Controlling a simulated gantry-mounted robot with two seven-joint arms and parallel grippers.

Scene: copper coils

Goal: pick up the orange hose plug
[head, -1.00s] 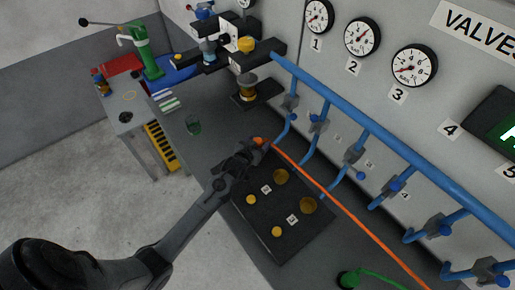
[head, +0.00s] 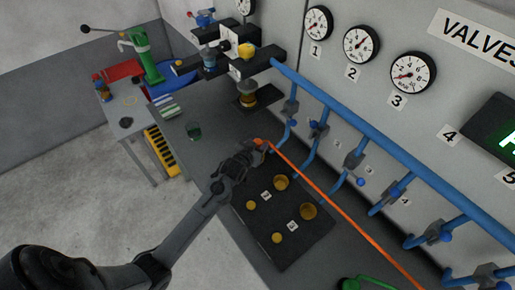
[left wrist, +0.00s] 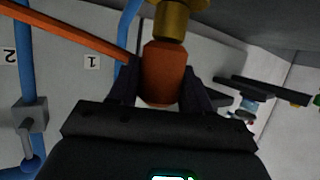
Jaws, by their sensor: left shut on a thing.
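The orange hose plug (left wrist: 163,75) shows large in the left wrist view, with a brass-coloured end (left wrist: 172,20) above it. In the head view the plug (head: 259,142) is a small orange spot at the end of the orange hose (head: 340,212). My left gripper (head: 256,150) is shut on the plug, with one dark finger on each side of it in the left wrist view (left wrist: 163,88). The gripper hides part of the plug in the head view. My right gripper is not in view.
A black board (head: 262,240) with brass-coloured round pieces lies on the dark bench. Blue pipes (head: 400,176) with valves run along the wall at the right.

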